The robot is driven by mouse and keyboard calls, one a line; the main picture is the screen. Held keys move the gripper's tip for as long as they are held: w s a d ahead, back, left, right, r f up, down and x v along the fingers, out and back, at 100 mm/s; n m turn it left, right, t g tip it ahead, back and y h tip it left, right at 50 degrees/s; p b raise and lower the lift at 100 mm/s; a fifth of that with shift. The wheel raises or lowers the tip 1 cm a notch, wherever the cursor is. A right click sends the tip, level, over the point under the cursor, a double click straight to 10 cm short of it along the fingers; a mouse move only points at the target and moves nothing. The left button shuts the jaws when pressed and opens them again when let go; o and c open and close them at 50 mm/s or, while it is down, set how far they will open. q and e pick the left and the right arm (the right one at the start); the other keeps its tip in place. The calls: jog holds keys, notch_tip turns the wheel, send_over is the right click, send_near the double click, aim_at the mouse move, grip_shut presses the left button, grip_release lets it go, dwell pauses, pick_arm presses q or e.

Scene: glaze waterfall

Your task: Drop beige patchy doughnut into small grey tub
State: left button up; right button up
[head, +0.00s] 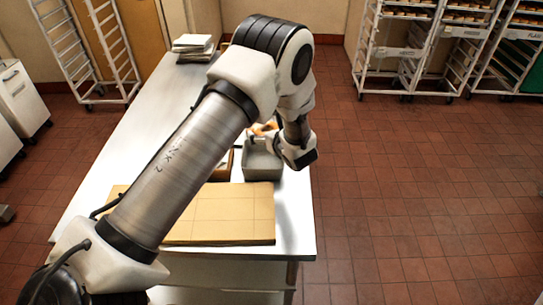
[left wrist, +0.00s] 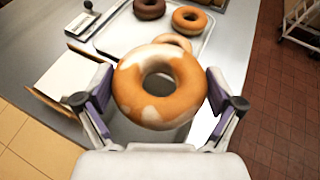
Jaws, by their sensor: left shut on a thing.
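The beige patchy doughnut (left wrist: 128,88), orange-brown with pale glaze patches, fills the middle of the left wrist view. My left gripper (left wrist: 160,86) is shut on it, with one finger at each side. In the head view my left gripper (head: 268,133) is at the table's right side, largely hidden by my own arm, and a bit of the doughnut (head: 262,128) shows there. The small grey tub (head: 262,168) stands on the table just below the gripper in the picture. In the left wrist view the doughnut covers most of what lies beneath it. My right gripper is not in view.
A tray (left wrist: 206,45) holds a dark doughnut (left wrist: 149,9), an orange one (left wrist: 178,20) and a partly hidden pale one (left wrist: 172,40). A brown box (head: 224,165) stands left of the tub. A tan board (head: 235,222) lies in front. Racks stand by the wall.

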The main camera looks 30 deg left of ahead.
pick_arm(q)
jog(key=b, duration=0.2)
send_over(268, 162)
notch_tip(268, 162, down, 6)
jog(key=shift+f, duration=0.1)
jog(key=o, duration=0.8)
jog(key=shift+s+a+r, duration=0.1)
jog(key=shift+r, duration=0.1)
